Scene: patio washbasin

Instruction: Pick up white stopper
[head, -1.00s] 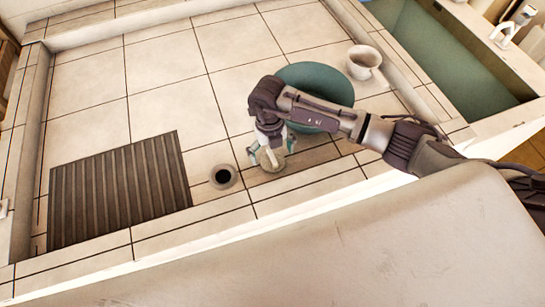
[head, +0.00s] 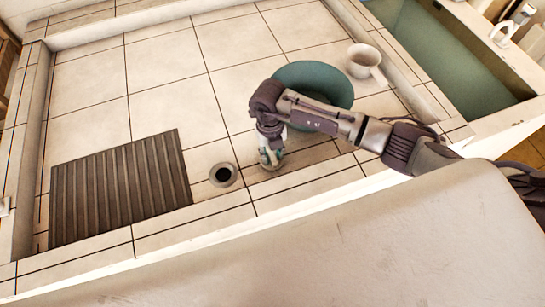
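The white stopper (head: 272,165) is at the front of the tiled basin, just right of the round drain hole (head: 223,174). It is small and mostly hidden by the fingers of my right gripper (head: 271,156). The gripper points down over it, with its teal-tipped fingers close together around it. The stopper appears to be at floor level, though I cannot tell if it still touches the tiles. My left gripper is not in view.
A teal bowl (head: 325,80) stands behind my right forearm, and a white mug or dipper (head: 365,61) is beyond it. A dark ribbed mat (head: 120,188) lies to the left. The basin's back-left tiles are clear. The raised front edge is close to the gripper.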

